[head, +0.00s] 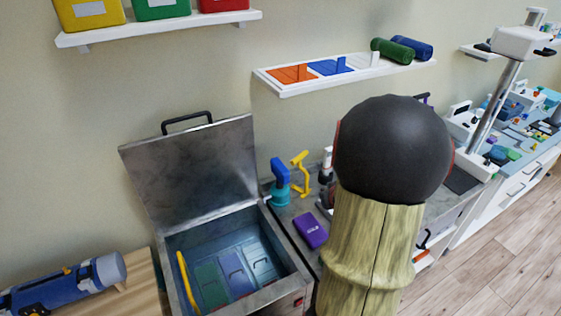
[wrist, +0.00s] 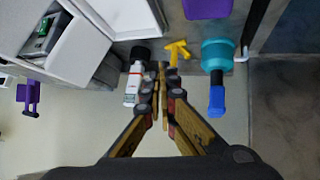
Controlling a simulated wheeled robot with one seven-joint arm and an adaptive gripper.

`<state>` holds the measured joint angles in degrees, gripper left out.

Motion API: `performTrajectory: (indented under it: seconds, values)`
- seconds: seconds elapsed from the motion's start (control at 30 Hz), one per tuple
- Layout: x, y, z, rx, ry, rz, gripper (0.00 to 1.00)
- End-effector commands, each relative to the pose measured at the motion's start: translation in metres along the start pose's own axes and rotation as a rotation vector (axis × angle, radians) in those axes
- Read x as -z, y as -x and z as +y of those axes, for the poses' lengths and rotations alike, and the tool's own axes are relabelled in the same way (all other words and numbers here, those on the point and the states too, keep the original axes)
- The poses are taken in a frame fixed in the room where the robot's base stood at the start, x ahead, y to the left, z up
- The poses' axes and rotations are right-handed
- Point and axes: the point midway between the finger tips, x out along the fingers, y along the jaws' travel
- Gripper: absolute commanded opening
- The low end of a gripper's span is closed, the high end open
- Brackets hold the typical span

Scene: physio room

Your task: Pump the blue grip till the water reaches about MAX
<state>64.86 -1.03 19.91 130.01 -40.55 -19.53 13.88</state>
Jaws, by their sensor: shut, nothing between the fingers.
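The blue grip (head: 279,169) stands on a teal pump body (head: 281,195) just right of the open metal tank (head: 296,262). In the wrist view the blue grip (wrist: 216,100) and teal pump body (wrist: 217,54) are right of my gripper (wrist: 158,68), apart from it. My gripper is shut and empty, its fingertips together. In the head view my arm hides it. The tank holds bluish water (head: 190,243) over several coloured packs. I cannot make out a MAX mark or how high the water stands against it.
A yellow stand (head: 300,174) and a purple box (head: 310,231) are near the pump on the counter. A white bottle (wrist: 134,84) is close to my fingers. The raised tank lid (head: 190,165) stands behind the tank. A yellow tool (head: 186,283) leans inside its left wall.

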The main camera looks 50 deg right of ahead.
Motion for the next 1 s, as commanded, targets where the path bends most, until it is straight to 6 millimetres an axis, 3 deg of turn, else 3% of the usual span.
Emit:
performTrajectory:
  seconds: [0.17, 0.3, 0.4, 0.6, 1.0]
  values:
    - [0.052, -0.006, -0.032, 0.135, 0.026, 0.223, 0.00]
    - [0.094, 0.010, -0.057, 0.234, 0.034, 0.383, 0.00]
    - [0.113, 0.022, -0.070, 0.290, 0.029, 0.461, 0.00]
    - [0.130, 0.035, -0.079, 0.339, 0.001, 0.532, 0.00]
    - [0.131, 0.033, -0.080, 0.341, -0.009, 0.531, 0.00]
